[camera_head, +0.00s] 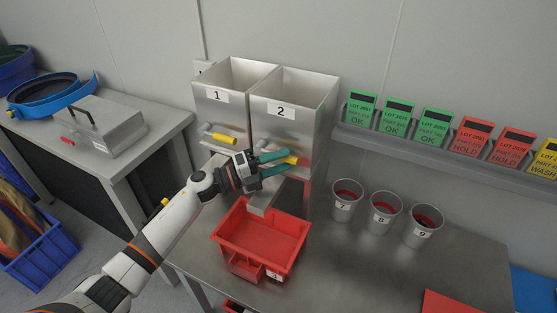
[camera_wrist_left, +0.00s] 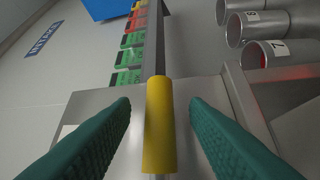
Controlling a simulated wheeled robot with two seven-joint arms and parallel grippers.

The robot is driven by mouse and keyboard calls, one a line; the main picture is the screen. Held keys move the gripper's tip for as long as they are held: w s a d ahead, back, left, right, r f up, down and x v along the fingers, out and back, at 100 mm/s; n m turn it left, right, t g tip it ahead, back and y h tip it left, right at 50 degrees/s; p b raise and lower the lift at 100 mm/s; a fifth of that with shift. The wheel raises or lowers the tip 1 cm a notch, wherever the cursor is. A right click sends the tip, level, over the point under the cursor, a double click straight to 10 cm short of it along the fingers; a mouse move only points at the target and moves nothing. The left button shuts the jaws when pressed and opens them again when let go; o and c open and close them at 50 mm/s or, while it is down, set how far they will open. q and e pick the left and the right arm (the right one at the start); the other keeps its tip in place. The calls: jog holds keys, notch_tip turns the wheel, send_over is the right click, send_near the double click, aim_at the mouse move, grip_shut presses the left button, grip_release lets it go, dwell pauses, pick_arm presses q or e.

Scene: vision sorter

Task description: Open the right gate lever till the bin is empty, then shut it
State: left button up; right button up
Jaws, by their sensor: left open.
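Two metal bins stand side by side against the wall, bin 1 (camera_head: 217,112) on the left and bin 2 (camera_head: 262,128) on the right. Bin 2's yellow gate lever (camera_head: 291,160) shows between the teal fingers of my left gripper (camera_head: 285,163). In the left wrist view, the yellow lever (camera_wrist_left: 160,128) lies between the two open fingers, with a gap on each side. The low part of bin 2's inside is hidden, so I cannot tell what it holds. My right gripper is out of view.
A red tray (camera_head: 220,238) sits on the bench below the bins' front. Bin 1's yellow lever (camera_head: 224,138) is left of my gripper. Cups 7 (camera_head: 343,211), 8 (camera_head: 379,226) and 9 (camera_head: 418,238) stand to the right. A card rail (camera_head: 400,150) runs along the wall.

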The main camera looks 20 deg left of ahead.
pick_arm(q)
jog(key=shift+a, duration=0.1)
jog(key=c, duration=0.6)
jog(key=shift+c, duration=1.4)
grip_shut()
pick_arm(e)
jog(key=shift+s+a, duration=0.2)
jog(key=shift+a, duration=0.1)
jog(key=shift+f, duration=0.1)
